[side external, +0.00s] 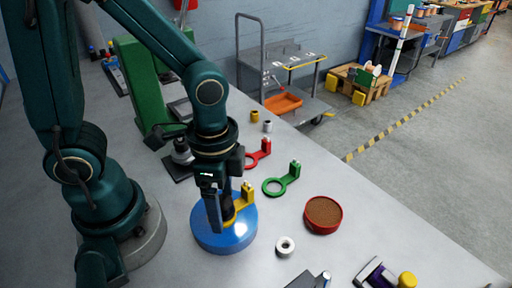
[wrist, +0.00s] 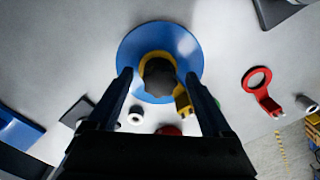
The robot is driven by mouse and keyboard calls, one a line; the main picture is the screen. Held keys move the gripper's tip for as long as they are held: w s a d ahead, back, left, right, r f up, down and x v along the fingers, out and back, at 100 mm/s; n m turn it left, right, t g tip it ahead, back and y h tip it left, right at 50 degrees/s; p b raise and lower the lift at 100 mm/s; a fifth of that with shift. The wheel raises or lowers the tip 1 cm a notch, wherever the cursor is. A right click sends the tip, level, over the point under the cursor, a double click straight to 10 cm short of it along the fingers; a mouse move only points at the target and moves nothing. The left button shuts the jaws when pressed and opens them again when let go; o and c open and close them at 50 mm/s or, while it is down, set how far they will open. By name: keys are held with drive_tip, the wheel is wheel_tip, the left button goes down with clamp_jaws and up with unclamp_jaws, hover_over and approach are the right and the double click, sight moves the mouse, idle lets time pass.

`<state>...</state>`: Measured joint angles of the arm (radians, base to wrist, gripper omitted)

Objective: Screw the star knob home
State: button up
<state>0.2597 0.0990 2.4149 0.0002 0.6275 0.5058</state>
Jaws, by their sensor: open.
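The star knob (wrist: 160,78) is a dark, blurred shape over the middle of the blue disc (wrist: 130,48) in the wrist view. A yellow tensioner arm (wrist: 183,104) lies on the disc, its ring partly showing around the knob. In the side view the blue disc (side external: 225,240) stands on the table with the yellow arm (side external: 244,197) on it, and the knob is hidden by my gripper. My gripper (wrist: 158,78) is open and points down, one finger on each side of the knob. Finger contact and how deep the knob sits cannot be told.
A red ring arm (side external: 263,150), a green ring arm (side external: 291,176), a white roller (side external: 285,246) and a red dish (side external: 323,225) with brown filling lie to the right. Small yellow (side external: 255,116) and white (side external: 267,126) rollers stand behind. Purple clamp-like tools lie at the front right.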

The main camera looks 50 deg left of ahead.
drive_tip(key=n, duration=0.5)
drive_tip(key=shift+n, duration=0.4)
drive_tip(key=n, duration=0.5)
drive_tip(key=shift+n, duration=0.3)
clamp_jaws()
drive_tip(key=m, duration=0.3)
drive_tip(key=shift+m, duration=0.4)
drive_tip(key=m, duration=1.2)
unclamp_jaws()
